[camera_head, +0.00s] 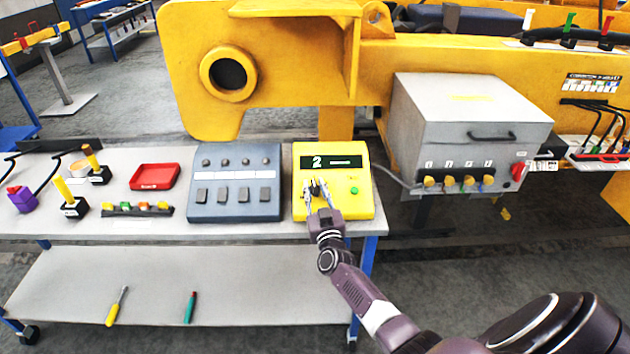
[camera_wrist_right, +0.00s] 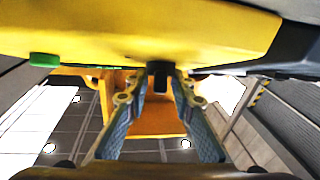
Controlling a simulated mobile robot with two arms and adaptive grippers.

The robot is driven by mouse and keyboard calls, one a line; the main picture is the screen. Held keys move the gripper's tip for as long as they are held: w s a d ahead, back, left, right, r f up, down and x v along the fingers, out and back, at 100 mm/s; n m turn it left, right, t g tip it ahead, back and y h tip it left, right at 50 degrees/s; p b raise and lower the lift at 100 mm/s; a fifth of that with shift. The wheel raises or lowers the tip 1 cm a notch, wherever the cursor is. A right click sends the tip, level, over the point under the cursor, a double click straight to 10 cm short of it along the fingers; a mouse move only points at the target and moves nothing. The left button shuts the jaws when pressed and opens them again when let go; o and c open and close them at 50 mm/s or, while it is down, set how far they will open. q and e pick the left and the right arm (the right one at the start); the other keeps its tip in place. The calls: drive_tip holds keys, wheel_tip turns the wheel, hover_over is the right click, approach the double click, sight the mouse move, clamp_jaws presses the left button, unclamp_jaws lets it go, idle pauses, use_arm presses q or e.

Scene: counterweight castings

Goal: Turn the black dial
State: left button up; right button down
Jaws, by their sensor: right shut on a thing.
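The black dial (camera_wrist_right: 157,75) sits on the face of a yellow box (camera_head: 360,200) at the right end of the table. My right gripper (camera_head: 318,190) is at the box's front, with its fingers on the dial. In the right wrist view, the right gripper (camera_wrist_right: 158,85) has its two fingertips on either side of the dial, shut on it. The dial is mostly hidden by the fingers in the head view. The box has a display reading "2" (camera_head: 317,162) and a green button (camera_head: 354,190). My left gripper is not in view.
A blue-grey panel (camera_head: 236,208) with knobs and switches stands just left of the yellow box. A red tray (camera_head: 155,176) lies farther left on the table (camera_head: 120,235). A grey cabinet (camera_head: 470,110) with several yellow knobs stands to the right. Two screwdrivers lie on the lower shelf (camera_head: 250,290).

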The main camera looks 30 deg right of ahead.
drive_tip(key=shift+a+m+g+h, duration=0.1)
drive_tip(key=shift+m+g+h, duration=0.5)
drive_tip(key=shift+m+h, duration=0.8)
drive_tip(key=shift+m, duration=0.1)
drive_tip(key=c, duration=2)
unclamp_jaws()
drive_tip(key=v, duration=1.2)
